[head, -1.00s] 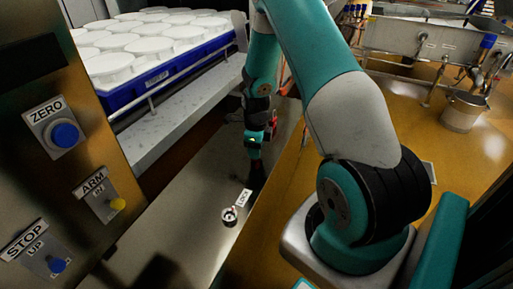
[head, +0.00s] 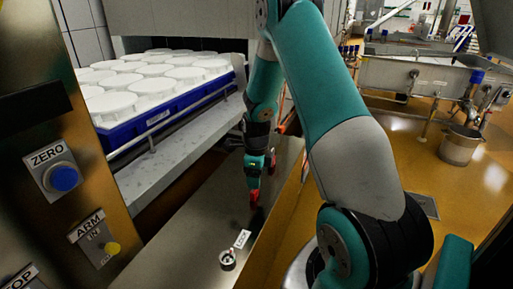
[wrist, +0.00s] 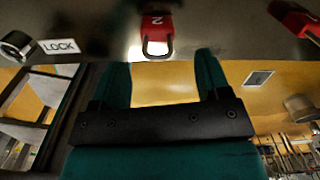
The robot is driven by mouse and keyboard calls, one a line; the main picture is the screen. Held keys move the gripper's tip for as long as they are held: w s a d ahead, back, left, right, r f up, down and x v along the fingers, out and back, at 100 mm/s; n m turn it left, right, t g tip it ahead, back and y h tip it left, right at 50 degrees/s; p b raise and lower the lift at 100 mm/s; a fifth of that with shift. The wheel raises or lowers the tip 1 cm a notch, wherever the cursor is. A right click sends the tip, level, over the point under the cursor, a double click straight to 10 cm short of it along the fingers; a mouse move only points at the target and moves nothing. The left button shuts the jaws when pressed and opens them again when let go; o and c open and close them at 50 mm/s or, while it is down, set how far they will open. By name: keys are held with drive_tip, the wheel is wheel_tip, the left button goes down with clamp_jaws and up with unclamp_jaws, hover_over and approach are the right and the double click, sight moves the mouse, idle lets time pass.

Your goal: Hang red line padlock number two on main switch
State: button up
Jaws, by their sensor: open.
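A red padlock marked 2 (wrist: 157,24) shows at the top middle of the wrist view, with its shackle towards the gap between my fingers. My gripper (wrist: 163,60) is open, its two teal fingers apart on either side of the shackle's line; nothing shows clamped between them. In the head view my gripper (head: 256,178) points down beside a red shape (head: 254,193), probably this padlock. A round metal switch fitting (head: 228,260) with a LOCK label (head: 242,239) sits nearer on the same grey panel. The fitting (wrist: 15,45) also shows in the wrist view at left.
A second red padlock (wrist: 295,18) is at the wrist view's upper right. A blue tray (head: 150,121) of white moulds stands at the left. The button panel with ZERO (head: 62,179) and ARM (head: 110,248) controls is at the near left. A bucket (head: 459,143) stands at the right.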

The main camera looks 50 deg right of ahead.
wheel_tip(320, 180, up, 12)
drive_tip(key=p, duration=0.1)
drive_tip(key=s+a+r+n+y, duration=0.15)
drive_tip(key=a+r+n, duration=0.25)
drive_tip(key=a+n, duration=0.55)
drive_tip(key=s+a+r+n+y, duration=0.15)
drive_tip(key=a+r+n, duration=0.25)
drive_tip(key=a+n, duration=0.55)
drive_tip(key=s+a+r+n+y, duration=0.1)
drive_tip(key=s+a+r+n, duration=0.1)
drive_tip(key=s+a+n, duration=0.6)
drive_tip(key=s+a+r+n, duration=0.3)
drive_tip(key=s+a+n, duration=0.4)
drive_tip(key=s+n, duration=0.25)
wheel_tip(320, 180, up, 11)
drive_tip(key=p, duration=1.1)
drive_tip(key=shift+w+f+n, duration=0.15)
drive_tip(key=shift+w+n, duration=0.2)
